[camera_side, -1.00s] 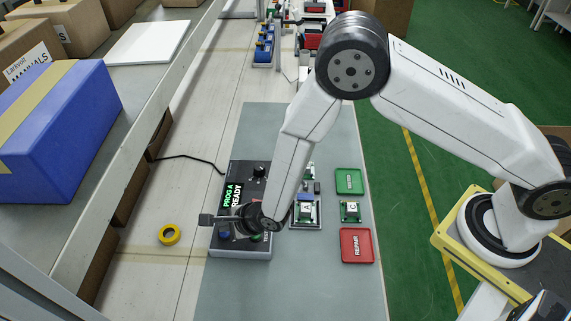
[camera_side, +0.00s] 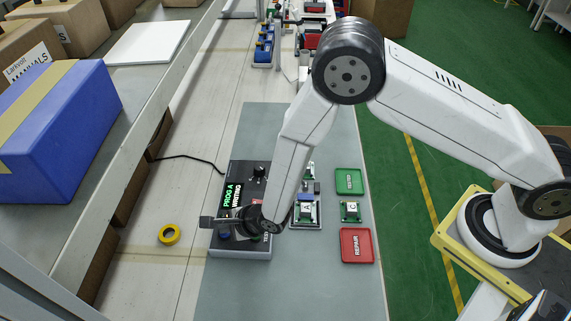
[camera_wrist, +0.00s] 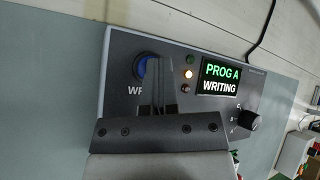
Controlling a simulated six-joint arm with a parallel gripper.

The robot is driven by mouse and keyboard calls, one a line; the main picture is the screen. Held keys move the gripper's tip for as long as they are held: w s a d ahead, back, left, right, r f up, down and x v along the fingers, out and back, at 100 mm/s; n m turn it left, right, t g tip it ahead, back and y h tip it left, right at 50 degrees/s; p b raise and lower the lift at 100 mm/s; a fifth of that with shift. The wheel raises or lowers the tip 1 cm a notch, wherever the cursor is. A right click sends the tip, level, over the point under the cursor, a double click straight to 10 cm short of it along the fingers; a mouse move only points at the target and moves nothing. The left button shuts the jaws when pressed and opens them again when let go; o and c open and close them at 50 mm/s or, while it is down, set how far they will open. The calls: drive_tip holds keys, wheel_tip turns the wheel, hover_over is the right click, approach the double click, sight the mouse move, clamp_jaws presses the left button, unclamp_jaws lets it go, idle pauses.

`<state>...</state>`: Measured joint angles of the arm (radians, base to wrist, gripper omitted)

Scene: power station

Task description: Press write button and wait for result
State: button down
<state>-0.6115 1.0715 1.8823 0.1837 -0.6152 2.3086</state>
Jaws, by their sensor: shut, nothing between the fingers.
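The programmer box (camera_side: 240,252) stands on the grey mat. In the wrist view its display (camera_wrist: 221,78) reads "PROG A WRITING", and the middle, amber light (camera_wrist: 189,73) is lit. The round blue write button (camera_wrist: 141,68) is partly hidden by my gripper (camera_wrist: 161,62), whose fingers are shut and empty. The fingertips are at the button's right side in that view; I cannot tell whether they touch it. The "WR" label below is partly covered. In the side view the blue button (camera_side: 224,234) shows under my wrist. A board marked A (camera_side: 306,209) sits in a fixture right of the box.
A board marked C (camera_side: 350,211) lies between a green tray (camera_side: 349,182) and a red REPAIR tray (camera_side: 357,246). A yellow tape roll (camera_side: 169,234) lies left of the box. A black cable (camera_side: 190,157) runs behind it. A knob (camera_wrist: 247,119) stands on the box's right part.

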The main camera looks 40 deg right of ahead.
drive_tip(key=shift+r, duration=0.1)
idle(0.4)
drive_tip(key=shift+r, duration=0.75)
drive_tip(key=shift+r, duration=2.5)
